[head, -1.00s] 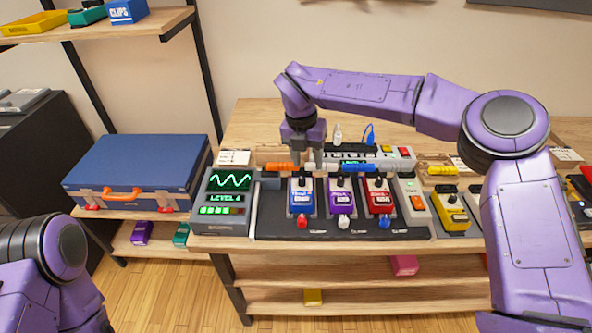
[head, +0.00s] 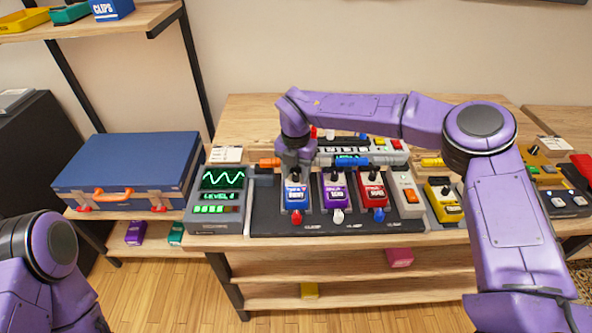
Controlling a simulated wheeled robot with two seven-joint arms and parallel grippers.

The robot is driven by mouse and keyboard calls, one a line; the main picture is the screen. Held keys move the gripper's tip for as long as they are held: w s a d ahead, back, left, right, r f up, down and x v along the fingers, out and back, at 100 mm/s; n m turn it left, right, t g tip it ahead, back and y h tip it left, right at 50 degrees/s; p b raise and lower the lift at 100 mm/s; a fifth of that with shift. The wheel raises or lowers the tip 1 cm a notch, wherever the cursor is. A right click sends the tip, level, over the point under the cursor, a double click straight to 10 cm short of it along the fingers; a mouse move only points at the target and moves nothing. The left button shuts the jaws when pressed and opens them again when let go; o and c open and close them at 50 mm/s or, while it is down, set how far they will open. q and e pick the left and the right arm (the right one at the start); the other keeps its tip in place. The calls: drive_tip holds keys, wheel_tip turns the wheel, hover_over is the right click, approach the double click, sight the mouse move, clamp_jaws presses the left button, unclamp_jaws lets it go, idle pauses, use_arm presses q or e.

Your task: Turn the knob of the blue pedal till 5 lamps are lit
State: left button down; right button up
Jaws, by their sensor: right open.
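The blue pedal (head: 296,198) sits at the left end of the dark pedal board, beside a purple pedal (head: 336,192) and a red one (head: 373,192). My right gripper (head: 296,172) is open and points down over the top of the blue pedal. It hides most of that pedal's knob, and I cannot tell whether the fingers touch it. The grey level meter (head: 217,199) stands left of the board with a green wave on its screen and a row of green lamps lit below. The exact level is too small to read surely. My left gripper is out of view.
The dark pedal board (head: 320,226) lies on the wooden table (head: 262,110). Patch cables and a grey unit lie behind the pedals. A white switch box (head: 407,193) and a yellow pedal (head: 442,201) stand to the right. A blue case (head: 130,165) lies at left.

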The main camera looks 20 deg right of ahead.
clamp_jaws()
drive_tip(key=shift+f+m+b, duration=0.2)
drive_tip(key=shift+m+b, duration=0.4)
drive_tip(key=shift+b, duration=0.15)
drive_tip(key=shift+m+b, duration=0.9)
drive_tip(key=shift+b, duration=0.15)
drive_tip(key=shift+r+m+b, duration=0.15)
drive_tip(key=shift+m+b, duration=1.15)
drive_tip(key=shift+m, duration=0.2)
unclamp_jaws()
drive_tip(key=shift+r, duration=0.15)
